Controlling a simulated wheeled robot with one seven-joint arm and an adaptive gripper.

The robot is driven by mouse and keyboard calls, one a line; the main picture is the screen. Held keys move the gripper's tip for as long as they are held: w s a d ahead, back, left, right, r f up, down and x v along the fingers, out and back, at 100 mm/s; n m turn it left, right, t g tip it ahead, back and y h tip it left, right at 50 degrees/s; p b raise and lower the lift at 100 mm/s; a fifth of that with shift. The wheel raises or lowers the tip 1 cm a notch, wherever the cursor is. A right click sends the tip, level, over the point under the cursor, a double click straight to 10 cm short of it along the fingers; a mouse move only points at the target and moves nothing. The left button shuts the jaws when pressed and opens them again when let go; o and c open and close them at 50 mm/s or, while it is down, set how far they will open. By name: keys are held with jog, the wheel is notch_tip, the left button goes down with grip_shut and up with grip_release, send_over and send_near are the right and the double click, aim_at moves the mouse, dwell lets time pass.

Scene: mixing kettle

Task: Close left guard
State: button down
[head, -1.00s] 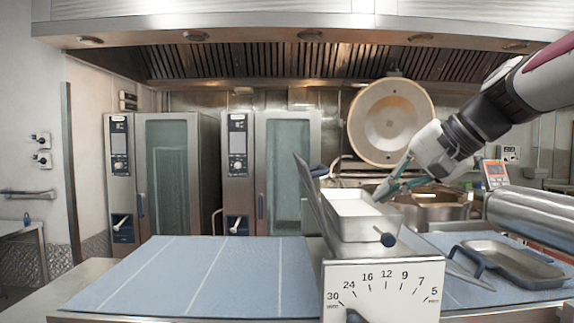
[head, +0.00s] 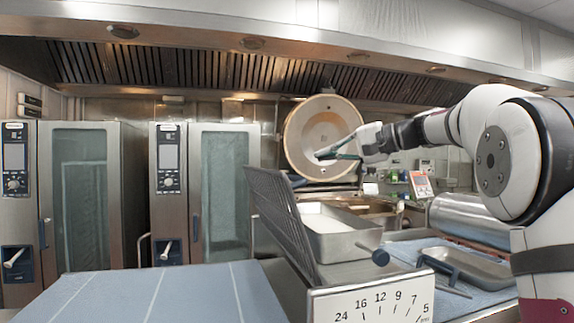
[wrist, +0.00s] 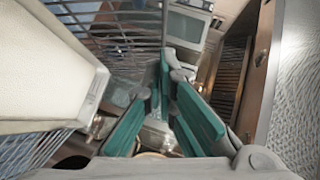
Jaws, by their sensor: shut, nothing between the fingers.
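The left guard (head: 277,215) is a grey slotted panel, raised and tilted on the left side of the dough sheeter. It stands beside the steel hopper (head: 350,245) holding something white. My gripper (head: 325,154) has teal finger pads and is shut and empty. In the head view it appears above the hopper, right of the guard's top edge, in front of the round kettle lid (head: 322,125). The gripper also shows in the wrist view (wrist: 166,72). A wire grid (wrist: 105,18) is at the wrist view's upper left; I cannot tell which guard it is.
The sheeter's left blue belt (head: 170,292) is clear. A numbered dial plate (head: 375,305) faces front. Two ovens (head: 225,190) stand behind at left.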

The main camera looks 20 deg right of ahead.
jog(key=s+a+p+x, duration=0.2)
jog(key=x, duration=1)
jog(key=shift+f, duration=0.25)
jog(key=shift+w+a, duration=0.1)
